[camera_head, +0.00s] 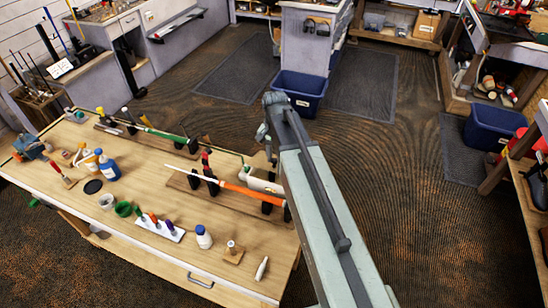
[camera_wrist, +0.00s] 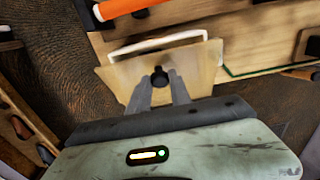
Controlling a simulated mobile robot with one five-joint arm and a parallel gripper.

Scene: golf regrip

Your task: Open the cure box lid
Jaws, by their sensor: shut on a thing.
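The cure box (camera_head: 266,185) is a small white box at the far right end of the workbench, partly hidden by my arm. Its tan lid (camera_wrist: 200,75) fills the middle of the wrist view, with the white rim of the box (camera_wrist: 150,47) showing behind it. The lid looks tilted up from the rim, but I cannot tell how far. My gripper (camera_wrist: 160,82) is shut on the dark lid knob (camera_wrist: 160,75). In the head view my gripper (camera_head: 265,138) is just beyond the box, its fingertips small and partly hidden.
A club with an orange grip (camera_head: 250,191) lies in black holders beside the box. A green-gripped club (camera_head: 165,134) lies farther left. Bottles, cups and a white rack (camera_head: 160,228) stand on the workbench (camera_head: 130,265). A blue bin (camera_head: 300,92) stands on the floor beyond.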

